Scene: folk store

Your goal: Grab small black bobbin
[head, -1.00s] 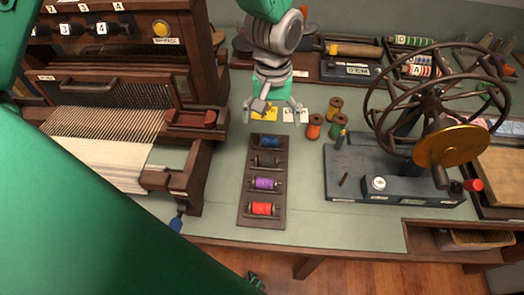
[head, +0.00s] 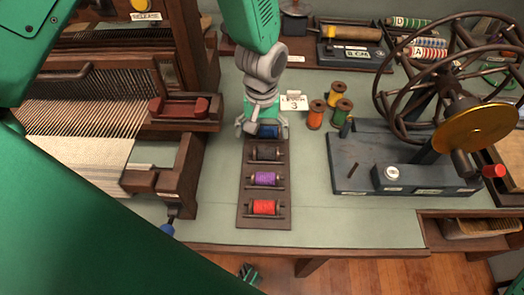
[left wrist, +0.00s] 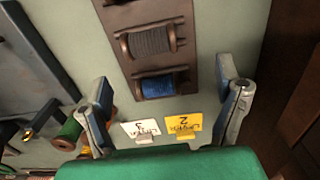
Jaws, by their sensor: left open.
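The small black bobbin (head: 266,153) lies in the second slot from the far end of a dark wooden rack (head: 264,223). It also shows in the left wrist view (left wrist: 151,42), at the top middle. My left gripper (head: 262,129) is open and empty. It is above the far end of the rack, with its fingers either side of the blue bobbin (left wrist: 158,86), just beyond the black one. In the head view the blue bobbin is partly hidden by the gripper. My right gripper is not in view.
Purple (head: 265,179) and red (head: 264,207) bobbins lie nearer on the rack. A loom (head: 160,180) stands left and a winder (head: 400,175) right. Upright spools (head: 316,115) and small cards (head: 294,102) stand close to the gripper. The green tabletop right of the rack is clear.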

